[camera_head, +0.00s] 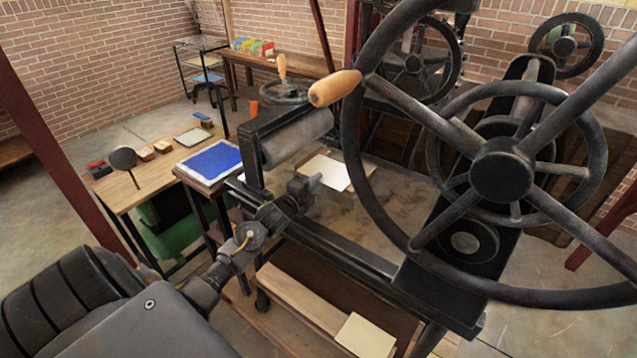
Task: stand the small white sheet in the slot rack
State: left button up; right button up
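A second pale sheet (365,337) lies low at the bottom of the picture, on the wooden ledge. My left gripper (311,185) reaches in from the lower left and its tip overlaps the near left edge of the first sheet. I cannot tell whether it touches the sheet or whether its fingers are open. A row of coloured upright panels (252,46) stands on the far bench; it may be the slot rack, but it is too small to be sure. My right gripper is out of view.
A large black handwheel (503,177) with a wooden handle (334,88) fills the right side. The press roller (298,137) stands close behind my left gripper. A blue plate (211,161) and a wooden table (150,178) with small tools are at left.

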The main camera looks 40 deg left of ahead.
pick_arm(q)
grip_shut()
jog(key=s+r+p, duration=0.6)
jog(key=s+p, duration=0.1)
jog(key=p, duration=0.1)
dwell(1.2)
jog(key=shift+s, duration=0.1)
